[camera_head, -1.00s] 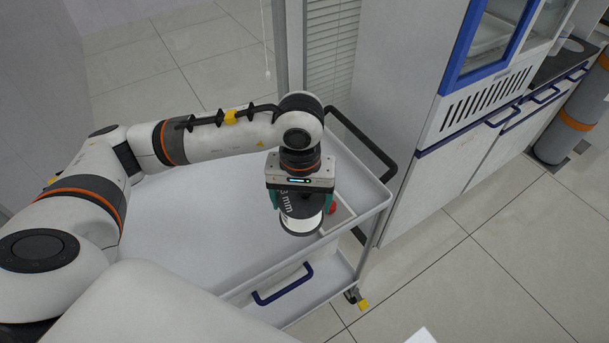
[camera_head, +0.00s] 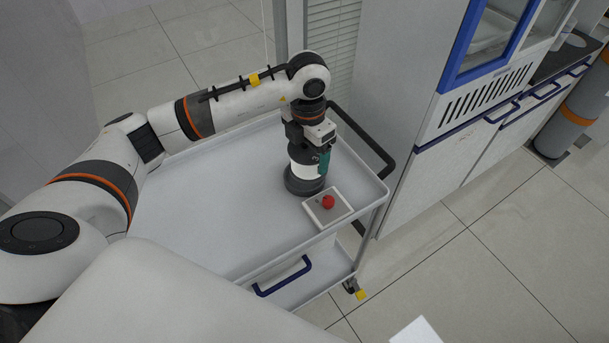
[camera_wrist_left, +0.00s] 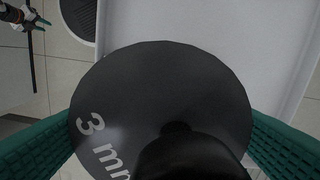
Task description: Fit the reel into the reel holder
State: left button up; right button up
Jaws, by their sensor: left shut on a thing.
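The reel (camera_head: 308,171) has black flanges and a white band between them. It is upright at the right part of the trolley top; I cannot tell if it touches the surface. My left gripper (camera_head: 311,160) comes from above and is shut on the reel, with one teal finger visible at its right side. In the left wrist view the reel's black face (camera_wrist_left: 150,85), marked "3 mm", sits between the teal fingers of the left gripper (camera_wrist_left: 172,122). I cannot make out a reel holder for certain. What seems my right gripper (camera_wrist_left: 32,18) is small in the wrist view's upper left corner.
A small white box (camera_head: 341,212) with a red knob (camera_head: 328,202) stands just in front and right of the reel on the white trolley (camera_head: 210,220). The trolley's left and middle are clear. A black handle (camera_head: 362,143) and a cabinet (camera_head: 410,110) bound the right.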

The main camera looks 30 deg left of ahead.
pick_arm(q)
jog(key=n, duration=0.1)
jog(key=w+n, duration=0.1)
jog(key=n, duration=0.2)
jog(key=shift+w+a+n, duration=0.25)
jog(key=shift+a+n, duration=0.15)
jog(key=n, duration=0.2)
jog(key=w+a+n+p, duration=0.1)
jog(key=n, duration=0.1)
jog(key=shift+w+n, duration=0.1)
jog(key=shift+n, duration=0.2)
jog(key=n, duration=0.2)
jog(key=w+n, duration=0.1)
jog(key=shift+a+n, duration=0.35)
jog(key=shift+n, duration=0.05)
jog(key=shift+w+a+f+n+p, duration=0.1)
jog(key=shift+f+n+p, duration=0.4)
jog(key=shift+f, duration=1.25)
jog(key=shift+w+a+f+n+p, duration=0.1)
jog(key=shift+f+n+p, duration=0.4)
jog(key=shift+f, duration=1.2)
jog(key=shift+w+a+f+n+p, duration=0.1)
jog(key=shift+f+n+p, duration=0.4)
jog(key=shift+f, duration=1.25)
jog(key=shift+f+b, duration=0.25)
jog(key=shift+b, duration=0.1)
jog(key=o, duration=1.1)
jog(key=shift+f, duration=0.1)
jog(key=shift+c, duration=0.2)
